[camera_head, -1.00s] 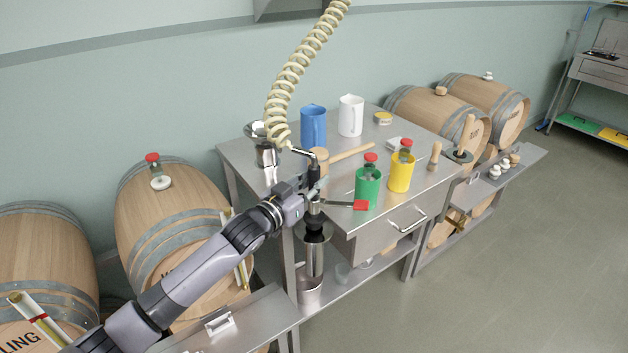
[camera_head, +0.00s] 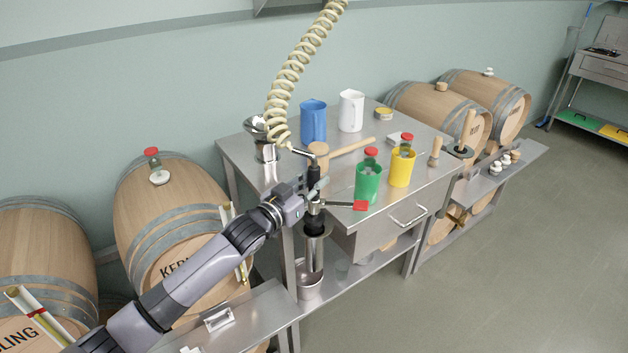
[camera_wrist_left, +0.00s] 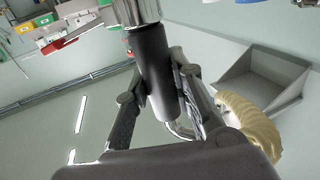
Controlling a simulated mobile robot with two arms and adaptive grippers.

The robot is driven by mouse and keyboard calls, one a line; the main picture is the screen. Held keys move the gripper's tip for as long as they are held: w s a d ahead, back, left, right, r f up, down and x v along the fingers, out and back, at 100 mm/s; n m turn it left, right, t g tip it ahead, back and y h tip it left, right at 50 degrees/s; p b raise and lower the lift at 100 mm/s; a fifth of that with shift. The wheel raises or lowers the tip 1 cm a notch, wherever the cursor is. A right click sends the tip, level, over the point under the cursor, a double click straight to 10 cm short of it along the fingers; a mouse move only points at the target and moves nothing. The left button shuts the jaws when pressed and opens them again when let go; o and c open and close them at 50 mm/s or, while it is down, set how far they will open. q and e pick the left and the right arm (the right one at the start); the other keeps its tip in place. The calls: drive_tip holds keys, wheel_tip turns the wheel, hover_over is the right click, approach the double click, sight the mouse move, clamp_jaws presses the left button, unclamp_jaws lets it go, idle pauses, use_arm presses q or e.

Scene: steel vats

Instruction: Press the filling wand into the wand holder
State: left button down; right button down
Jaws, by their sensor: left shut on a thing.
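The filling wand (camera_head: 314,176) has a black handle, a red-tipped lever pointing right and a steel tube below; it hangs about upright at the front left corner of the steel table. My left gripper (camera_head: 306,196) is shut on its black handle, which also shows between the fingers in the left wrist view (camera_wrist_left: 157,70). The wand holder (camera_head: 318,234) appears as a dark ring at the table's front edge, around or just behind the tube. I cannot tell how deep the wand sits in it. My right gripper is out of view.
A cream coiled hose (camera_head: 283,90) runs up from the wand. A steel bucket (camera_head: 309,286) stands on the shelf below the tube. Green (camera_head: 368,186) and yellow (camera_head: 402,168) cups and a mallet (camera_head: 350,147) are close on the right. Barrels (camera_head: 165,210) stand at left.

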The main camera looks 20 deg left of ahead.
use_arm(q)
drive_tip(key=shift+f+b, duration=0.35)
drive_tip(key=shift+f, duration=0.3)
drive_tip(key=c, duration=1.3)
unclamp_jaws()
drive_tip(key=shift+f, duration=0.15)
drive_tip(key=v, duration=1.2)
